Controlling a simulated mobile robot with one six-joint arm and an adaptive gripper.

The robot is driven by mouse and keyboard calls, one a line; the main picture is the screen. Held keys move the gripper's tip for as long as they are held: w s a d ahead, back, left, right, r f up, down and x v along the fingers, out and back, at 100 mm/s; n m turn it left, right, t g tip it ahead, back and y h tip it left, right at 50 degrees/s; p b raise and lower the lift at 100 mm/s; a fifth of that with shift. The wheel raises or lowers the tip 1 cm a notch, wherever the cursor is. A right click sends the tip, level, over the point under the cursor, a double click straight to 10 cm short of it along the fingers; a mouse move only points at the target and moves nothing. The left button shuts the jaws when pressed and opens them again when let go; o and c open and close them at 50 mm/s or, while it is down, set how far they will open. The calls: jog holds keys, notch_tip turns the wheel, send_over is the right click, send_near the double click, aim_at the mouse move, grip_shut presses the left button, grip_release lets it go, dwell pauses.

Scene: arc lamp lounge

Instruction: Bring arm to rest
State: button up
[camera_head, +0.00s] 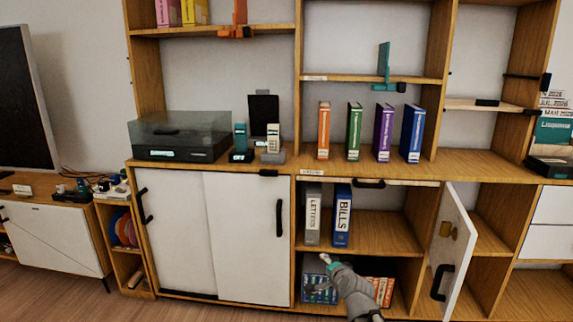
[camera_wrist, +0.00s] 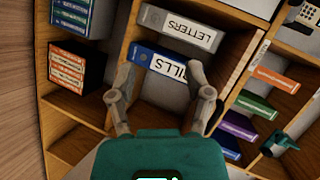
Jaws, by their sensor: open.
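My gripper (camera_head: 328,263) is at the lower middle of the head view, in front of the open cabinet's lower compartment. In the wrist view my gripper (camera_wrist: 162,82) has its two fingers spread apart with nothing between them. Beyond the fingers stand a blue binder marked BILLS (camera_head: 342,216) and a grey binder marked LETTERS (camera_head: 312,216), side by side on the upper shelf inside the cabinet. They also show in the wrist view, the BILLS binder (camera_wrist: 155,61) nearer the fingertips and the LETTERS binder (camera_wrist: 180,28) beyond it. The gripper appears apart from both.
The white cabinet door (camera_head: 456,245) stands open to the right of my arm. Blue-green books (camera_head: 314,289) and red-and-white books (camera_head: 384,290) fill parts of the lower compartment. Coloured binders (camera_head: 383,132) stand on the top above. The shelf right of BILLS is bare.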

jog(key=s+d+f+n+g+h+p, duration=0.25)
jog(key=s+n+g, duration=0.4)
jog(key=s, duration=0.35)
jog(key=s+d+f+n+g+h+p, duration=0.1)
jog(key=s+d+f+n+g+p, duration=0.15)
jog(key=s+f+n+g, duration=0.4)
notch_tip(320, 180, up, 40)
jog(key=s+m+p, duration=0.1)
jog(key=s+p, duration=0.1)
jog(key=p, duration=3.5)
jog(key=shift+s+g, duration=0.3)
